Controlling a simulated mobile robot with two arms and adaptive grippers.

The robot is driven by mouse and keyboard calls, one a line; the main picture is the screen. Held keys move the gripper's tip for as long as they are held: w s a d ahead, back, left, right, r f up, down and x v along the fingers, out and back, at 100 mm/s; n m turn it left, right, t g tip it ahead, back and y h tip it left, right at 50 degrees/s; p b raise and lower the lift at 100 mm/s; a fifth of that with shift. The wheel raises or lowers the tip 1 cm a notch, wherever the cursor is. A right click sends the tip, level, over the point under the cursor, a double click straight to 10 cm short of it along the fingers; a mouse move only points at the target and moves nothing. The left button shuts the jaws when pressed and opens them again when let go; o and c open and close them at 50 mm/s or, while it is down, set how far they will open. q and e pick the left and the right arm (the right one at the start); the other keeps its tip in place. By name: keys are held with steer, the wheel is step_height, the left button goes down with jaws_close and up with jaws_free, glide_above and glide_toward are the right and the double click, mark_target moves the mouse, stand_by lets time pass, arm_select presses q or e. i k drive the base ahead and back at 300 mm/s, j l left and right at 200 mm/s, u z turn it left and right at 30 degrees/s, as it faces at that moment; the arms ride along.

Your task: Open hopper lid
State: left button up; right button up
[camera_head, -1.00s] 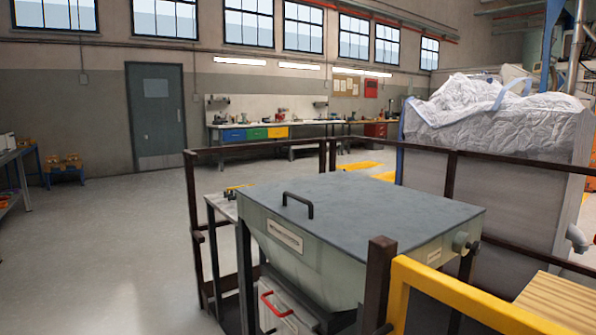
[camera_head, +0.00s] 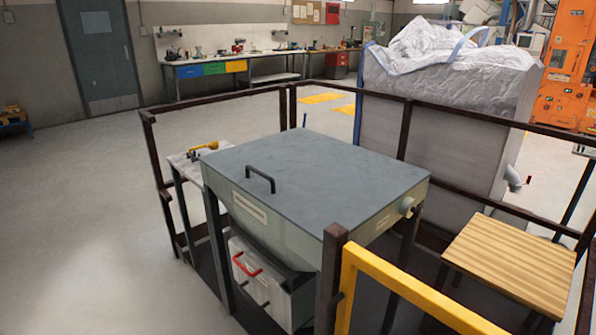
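The hopper (camera_head: 275,228) is a pale green-grey bin with tapering sides on dark legs, in the middle of the head view. Its flat grey lid (camera_head: 330,175) lies closed on top. A black bar handle (camera_head: 260,178) stands on the lid near its left edge. Neither of my grippers shows in the view.
A dark railing (camera_head: 150,150) runs around the hopper, with a yellow bar (camera_head: 410,290) at the front right. A small side table (camera_head: 190,162) stands left, a wooden-topped table (camera_head: 515,262) right. A large bag in a grey frame (camera_head: 430,130) stands behind. Open floor lies left.

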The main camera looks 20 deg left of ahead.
mark_target(315, 181)
steer(key=i+j+z, duration=0.1)
steer(key=j+z, duration=0.35)
steer(key=j, duration=0.45)
steer(key=j+z, duration=0.45)
steer(key=j, duration=0.4)
steer(key=k, duration=0.05)
